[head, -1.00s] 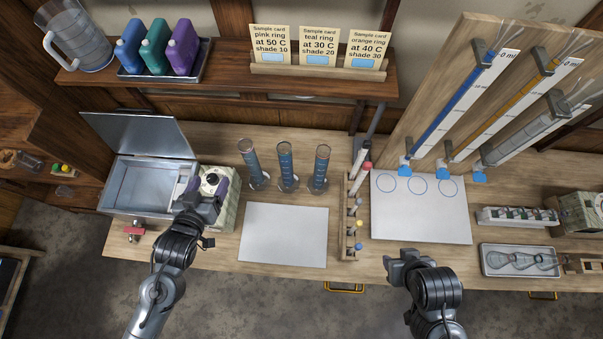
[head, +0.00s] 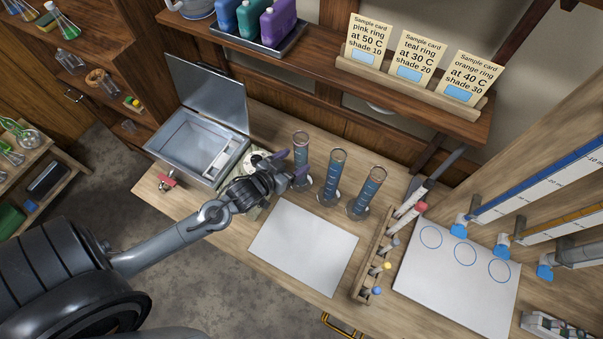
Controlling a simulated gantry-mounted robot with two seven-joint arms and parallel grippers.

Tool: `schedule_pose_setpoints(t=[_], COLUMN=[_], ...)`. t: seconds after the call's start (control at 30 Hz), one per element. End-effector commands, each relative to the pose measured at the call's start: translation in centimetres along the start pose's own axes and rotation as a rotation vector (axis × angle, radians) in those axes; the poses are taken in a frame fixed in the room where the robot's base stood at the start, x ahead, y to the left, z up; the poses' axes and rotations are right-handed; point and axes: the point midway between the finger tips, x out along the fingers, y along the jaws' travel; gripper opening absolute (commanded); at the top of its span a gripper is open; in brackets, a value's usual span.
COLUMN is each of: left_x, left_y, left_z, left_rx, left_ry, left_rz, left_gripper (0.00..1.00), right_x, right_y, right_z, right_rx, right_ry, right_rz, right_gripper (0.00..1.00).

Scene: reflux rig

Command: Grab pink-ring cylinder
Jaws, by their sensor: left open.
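Three glass measuring cylinders with blue markings stand upright in a row on the bench: the left one (head: 301,149), the middle one (head: 332,178) and the right one (head: 367,191). Their ring colours are too small to tell, so I cannot say which has the pink ring. My left gripper (head: 291,168) is open and empty, its purple-tinted fingers pointing right toward the left cylinder's lower part. It looks close to that cylinder, but I cannot tell whether it touches. The gripper partly covers a pale device with a dial (head: 257,163). My right gripper is out of view.
An open-lidded metal bath (head: 170,172) stands left of the gripper. A white mat (head: 305,245) lies in front of the cylinders. A wooden rack (head: 364,270) of small items and a mat with blue circles (head: 455,285) are to the right. Sample cards (head: 419,58) stand on the shelf.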

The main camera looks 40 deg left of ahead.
Motion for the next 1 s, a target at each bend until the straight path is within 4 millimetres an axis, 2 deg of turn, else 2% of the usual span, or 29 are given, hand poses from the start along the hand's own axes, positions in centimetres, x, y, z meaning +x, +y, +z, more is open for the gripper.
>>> schedule_pose_setpoints(t=[0.23,0.6,0.9,1.0], left_x=[1.3,5.4,5.6,5.6], left_y=[0.0,0.1,0.1,0.1], left_z=[-0.2,-0.2,-0.1,-0.1], left_rx=[0.000,0.000,0.000,0.000], left_ry=[0.001,0.001,0.000,0.000], left_rz=[0.000,0.000,0.000,0.000], left_gripper=[0.73,0.73,0.73,0.58], right_x=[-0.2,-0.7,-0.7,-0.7], right_y=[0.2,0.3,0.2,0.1], right_z=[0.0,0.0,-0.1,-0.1], right_rx=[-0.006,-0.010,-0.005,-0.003], right_ry=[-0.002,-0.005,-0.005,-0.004], right_rz=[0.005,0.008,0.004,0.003], right_gripper=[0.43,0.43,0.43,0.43])
